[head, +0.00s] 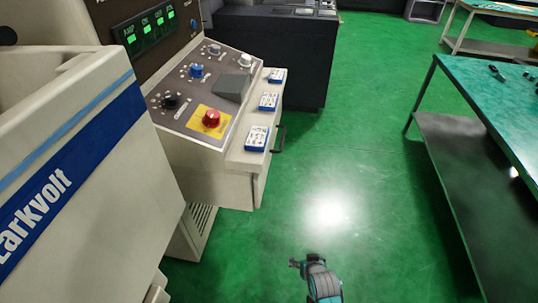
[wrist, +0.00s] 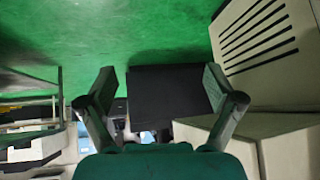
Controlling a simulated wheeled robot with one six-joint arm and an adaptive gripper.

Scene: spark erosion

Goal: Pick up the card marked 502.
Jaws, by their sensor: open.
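Three small white cards with blue edges lie apart in a row on the cream ledge (head: 244,158) of the machine's control panel. The near card (head: 257,138), the middle card (head: 269,101) and the far card (head: 277,75) show dark print too small to read, so I cannot tell which is 502. My gripper (head: 295,264) is low at the bottom of the head view, over the floor and well short of the ledge. In the wrist view my gripper (wrist: 158,70) is open, with its two fingers wide apart and nothing between them. No card can be made out there.
The control panel has a red button (head: 211,118) on a yellow plate, knobs and a dark handle (head: 279,139) by the ledge. A white Larkvolt cabinet (head: 80,170) stands at left. A green-topped table (head: 490,100) stands at right. Green floor (head: 360,160) between is clear.

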